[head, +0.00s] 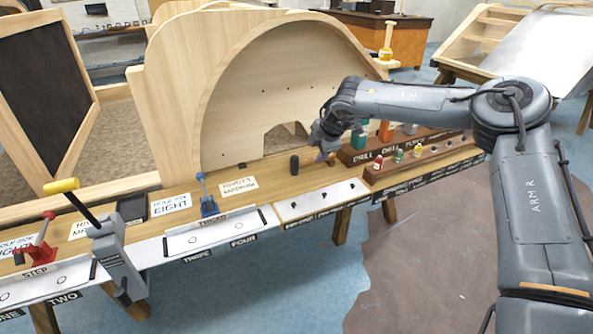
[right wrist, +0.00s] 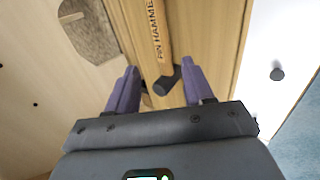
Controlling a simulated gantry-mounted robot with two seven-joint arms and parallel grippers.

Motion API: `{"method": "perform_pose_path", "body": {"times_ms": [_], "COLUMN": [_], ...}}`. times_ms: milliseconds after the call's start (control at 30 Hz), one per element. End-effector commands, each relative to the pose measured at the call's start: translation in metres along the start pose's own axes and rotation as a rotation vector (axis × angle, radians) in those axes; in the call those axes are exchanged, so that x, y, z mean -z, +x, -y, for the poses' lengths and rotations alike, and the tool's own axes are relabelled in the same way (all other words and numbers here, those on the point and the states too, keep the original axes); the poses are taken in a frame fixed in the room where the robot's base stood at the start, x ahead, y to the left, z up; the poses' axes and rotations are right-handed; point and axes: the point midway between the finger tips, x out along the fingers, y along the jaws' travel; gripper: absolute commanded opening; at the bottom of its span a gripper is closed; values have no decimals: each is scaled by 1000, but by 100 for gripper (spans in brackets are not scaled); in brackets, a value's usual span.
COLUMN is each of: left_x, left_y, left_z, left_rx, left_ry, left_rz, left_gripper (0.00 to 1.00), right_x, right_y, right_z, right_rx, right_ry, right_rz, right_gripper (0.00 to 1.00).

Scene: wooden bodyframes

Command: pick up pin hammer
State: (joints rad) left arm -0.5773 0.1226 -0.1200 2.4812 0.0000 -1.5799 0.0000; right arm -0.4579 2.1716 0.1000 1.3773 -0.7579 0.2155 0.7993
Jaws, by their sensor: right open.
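The pin hammer (right wrist: 160,35) shows in the right wrist view as a pale wooden handle lettered "PIN HAMMER" with a dark end piece (right wrist: 167,80). My right gripper (right wrist: 160,70) is open, its two purple fingers apart. The dark end lies between the fingertips in the picture, nearer the right finger; I cannot tell whether they touch. My left gripper is not in view.
The tall curved panel (head: 280,85) rises behind. A blue clamp (head: 207,195) and a yellow-tipped lever (head: 62,186) stand farther left.

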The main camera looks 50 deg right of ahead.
Motion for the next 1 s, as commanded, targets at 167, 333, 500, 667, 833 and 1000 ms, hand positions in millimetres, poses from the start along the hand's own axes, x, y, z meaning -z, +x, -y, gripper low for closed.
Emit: {"method": "perform_pose_path", "body": {"times_ms": [167, 333, 500, 667, 833, 1000], "left_x": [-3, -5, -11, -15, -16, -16], "left_y": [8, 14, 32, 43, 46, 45], "left_z": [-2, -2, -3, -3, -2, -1], "left_rx": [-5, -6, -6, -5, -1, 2], "left_ry": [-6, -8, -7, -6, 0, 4], "left_rz": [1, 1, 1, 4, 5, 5], "left_gripper": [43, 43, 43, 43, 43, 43], "right_x": [0, 1, 2, 3, 3, 4], "right_y": [17, 25, 46, 64, 70, 69], "right_z": [1, 2, 6, 6, 4, 4], "right_rx": [1, 1, 1, 1, 1, 0], "right_ry": [0, 0, 0, 0, 0, 0], "right_rz": [-1, 0, 1, 1, -1, -1], "right_gripper": [52, 52, 52, 52, 52, 52]}}
